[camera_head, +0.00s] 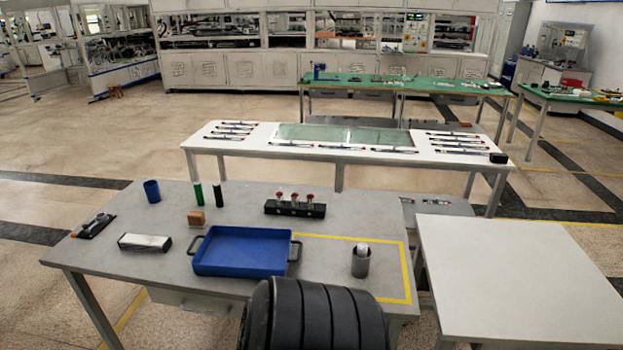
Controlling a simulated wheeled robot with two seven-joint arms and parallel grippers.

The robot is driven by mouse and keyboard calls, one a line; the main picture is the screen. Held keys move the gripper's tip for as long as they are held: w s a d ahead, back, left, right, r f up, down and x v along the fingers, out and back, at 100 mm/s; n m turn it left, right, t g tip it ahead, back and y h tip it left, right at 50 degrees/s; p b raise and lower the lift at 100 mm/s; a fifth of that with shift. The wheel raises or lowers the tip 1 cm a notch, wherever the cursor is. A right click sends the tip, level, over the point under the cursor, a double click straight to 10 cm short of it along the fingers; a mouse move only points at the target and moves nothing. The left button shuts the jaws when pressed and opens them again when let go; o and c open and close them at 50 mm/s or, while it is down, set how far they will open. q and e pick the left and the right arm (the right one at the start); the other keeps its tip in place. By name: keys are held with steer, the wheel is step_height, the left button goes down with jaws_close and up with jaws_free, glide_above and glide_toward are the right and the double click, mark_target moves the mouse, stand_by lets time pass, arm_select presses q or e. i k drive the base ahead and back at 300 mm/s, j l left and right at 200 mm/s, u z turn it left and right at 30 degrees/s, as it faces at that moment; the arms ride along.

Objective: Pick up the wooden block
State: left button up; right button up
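The wooden block (196,218) is a small orange-brown block on the grey table (350,215). It lies in the left half of the table, just behind the left back corner of the blue tray (241,251). A green cylinder (198,193) and a black cylinder (218,195) stand upright close behind it. Nothing covers the block from this view. Neither of my grippers shows in the head view, so I cannot see whether they are open or shut.
A blue cup (152,191), a white-topped block (144,242) and a dark tool holder (94,226) sit left. A black rack (295,208) with red-topped pieces stands behind the tray. A dark cup (361,261) stands inside the yellow outline. A bare white table (520,275) is at right.

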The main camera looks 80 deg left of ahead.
mark_target(196, 220)
steer(key=u, duration=0.45)
steer(key=j+u, duration=0.1)
steer(key=u, duration=0.35)
steer(key=j+u, duration=0.1)
steer(key=u, duration=0.75)
steer(key=j+u, duration=0.15)
steer(key=u, duration=0.75)
steer(key=j+u, duration=0.1)
steer(key=u, duration=0.3)
